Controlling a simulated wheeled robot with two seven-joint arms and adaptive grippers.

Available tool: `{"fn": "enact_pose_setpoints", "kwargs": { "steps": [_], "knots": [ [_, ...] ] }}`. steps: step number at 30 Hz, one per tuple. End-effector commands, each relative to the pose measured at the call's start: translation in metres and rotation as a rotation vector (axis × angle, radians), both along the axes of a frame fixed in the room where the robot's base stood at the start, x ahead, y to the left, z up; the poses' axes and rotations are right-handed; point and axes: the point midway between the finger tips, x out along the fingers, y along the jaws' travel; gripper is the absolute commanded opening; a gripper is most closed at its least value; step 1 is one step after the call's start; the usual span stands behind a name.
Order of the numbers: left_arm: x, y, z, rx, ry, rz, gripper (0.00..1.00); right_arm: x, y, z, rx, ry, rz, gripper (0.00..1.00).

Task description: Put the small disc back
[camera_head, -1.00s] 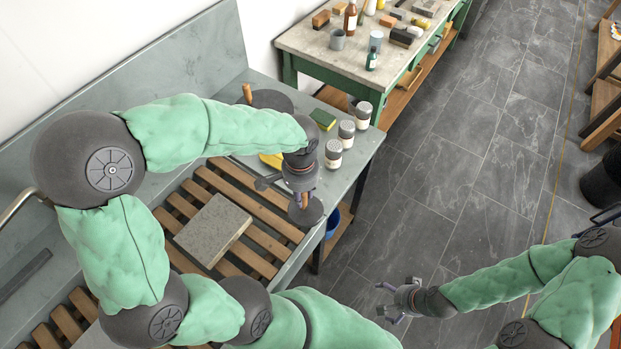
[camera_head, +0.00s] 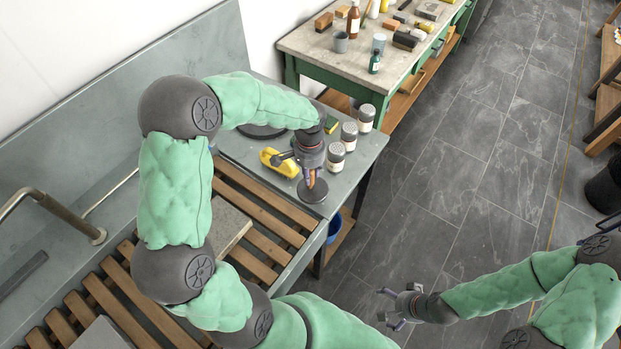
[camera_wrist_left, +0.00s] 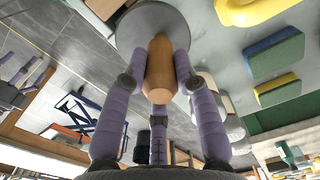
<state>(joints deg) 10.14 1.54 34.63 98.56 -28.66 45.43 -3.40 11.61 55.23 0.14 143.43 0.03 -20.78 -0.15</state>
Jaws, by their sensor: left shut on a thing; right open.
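The small disc (camera_head: 312,192) is dark grey and round, with an upright wooden handle. My left gripper (camera_head: 312,175) is shut on the handle, with the disc below its fingers. In the left wrist view the fingers close around the wooden handle (camera_wrist_left: 160,70), and the grey disc (camera_wrist_left: 128,28) lies beyond it. The disc is over the front edge of the grey bench top; I cannot tell whether it touches. A larger dark disc (camera_head: 262,132) lies further back on the bench, partly hidden by my left arm. My right gripper (camera_head: 398,307) is open and empty over the floor.
Three shakers (camera_head: 349,134) stand along the bench's right edge. A yellow object (camera_head: 280,163) and a sponge (camera_head: 331,124) lie near the gripper. A stone slab (camera_head: 226,228) rests on wooden slats (camera_head: 265,205). A cluttered green table (camera_head: 335,62) stands behind.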

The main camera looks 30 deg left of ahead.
Motion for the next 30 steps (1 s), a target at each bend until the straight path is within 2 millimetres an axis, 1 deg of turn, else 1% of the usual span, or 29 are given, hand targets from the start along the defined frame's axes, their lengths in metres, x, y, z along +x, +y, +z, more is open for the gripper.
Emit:
{"fn": "enact_pose_setpoints", "kwargs": {
  "steps": [3,8,11,12,16,19,30],
  "knots": [
    [0.008,0.003,-0.007,0.001,-0.004,0.001,0.0,0.0,0.0,-0.002,0.0,0.0,0.0,1.0],
    [0.011,0.004,-0.011,0.0,-0.003,0.001,0.0,0.0,0.0,-0.003,0.0,0.0,0.0,1.0],
    [0.015,0.006,-0.017,0.0,-0.003,0.002,0.0,0.0,0.0,-0.004,0.0,0.0,0.0,1.0],
    [0.018,0.007,-0.021,0.0,-0.003,0.002,0.0,0.0,0.0,-0.005,0.0,0.0,0.0,1.0],
    [0.016,0.006,-0.039,0.0,-0.001,0.002,0.0,0.0,0.0,-0.011,0.0,0.0,0.0,1.0],
    [0.017,0.007,-0.048,0.001,-0.002,0.001,0.0,0.0,0.0,-0.013,0.0,0.0,0.0,1.0],
    [0.017,0.007,-0.05,0.0,-0.004,0.001,0.0,0.0,0.0,-0.014,0.0,0.0,0.0,1.0]
  ]
}}
